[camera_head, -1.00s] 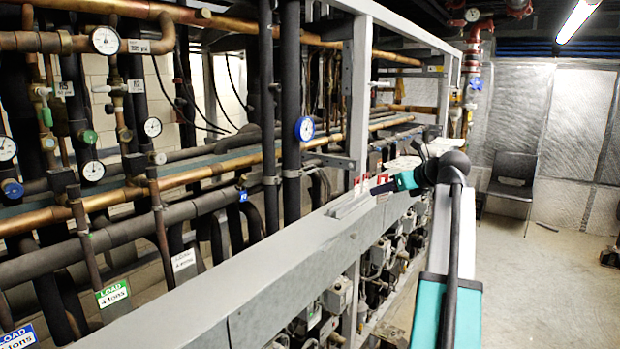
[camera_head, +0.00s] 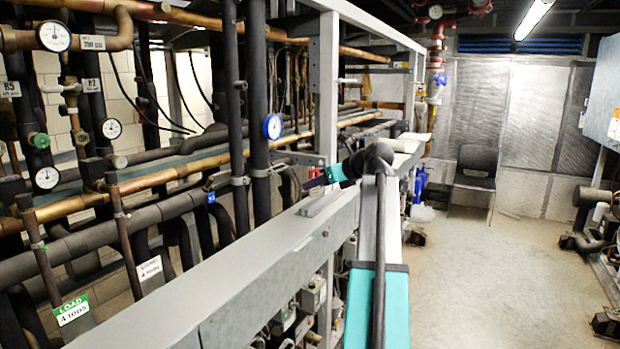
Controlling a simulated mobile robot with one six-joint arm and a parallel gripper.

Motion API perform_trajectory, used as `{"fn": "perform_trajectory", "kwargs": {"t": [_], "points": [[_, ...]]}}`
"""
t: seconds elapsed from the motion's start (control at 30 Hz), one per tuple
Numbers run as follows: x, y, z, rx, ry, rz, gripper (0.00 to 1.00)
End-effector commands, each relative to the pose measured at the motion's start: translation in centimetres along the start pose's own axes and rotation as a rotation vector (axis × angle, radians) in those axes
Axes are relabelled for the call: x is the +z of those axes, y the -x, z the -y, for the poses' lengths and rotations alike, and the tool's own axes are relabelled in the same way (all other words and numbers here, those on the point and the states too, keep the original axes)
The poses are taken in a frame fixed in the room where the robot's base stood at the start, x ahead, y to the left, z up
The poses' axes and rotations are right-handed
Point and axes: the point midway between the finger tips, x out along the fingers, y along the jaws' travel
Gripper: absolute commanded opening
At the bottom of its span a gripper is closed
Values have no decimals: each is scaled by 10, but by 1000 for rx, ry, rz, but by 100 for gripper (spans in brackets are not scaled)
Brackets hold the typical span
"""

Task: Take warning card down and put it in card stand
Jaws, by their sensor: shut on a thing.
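My gripper (camera_head: 322,181) reaches out over the grey steel rail, at the centre of the view. Its jaws are shut on a thin dark piece that shows as a sliver at the tips. It seems to be the warning card, seen nearly edge-on, so its face and print cannot be read. A low grey raised piece (camera_head: 322,203) lies on the rail below and just in front of the gripper. It may be the card stand, but I cannot tell for sure. A small red patch (camera_head: 315,173) shows right behind the gripper, too small to identify.
Copper and black pipes with gauges (camera_head: 273,126) fill the rack at left. An upright grey post (camera_head: 326,90) rises just behind the gripper. Open floor (camera_head: 500,270) lies at right, with a dark chair (camera_head: 475,175) at the back and equipment along the right edge.

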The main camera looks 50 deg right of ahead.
Motion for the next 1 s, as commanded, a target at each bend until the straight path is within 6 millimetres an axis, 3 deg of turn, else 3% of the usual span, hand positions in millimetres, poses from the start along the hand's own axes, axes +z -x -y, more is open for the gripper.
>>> {"fn": "perform_trajectory", "kwargs": {"t": [1.0], "points": [[27, -20, 8, 243, 125, 25, 25]]}}
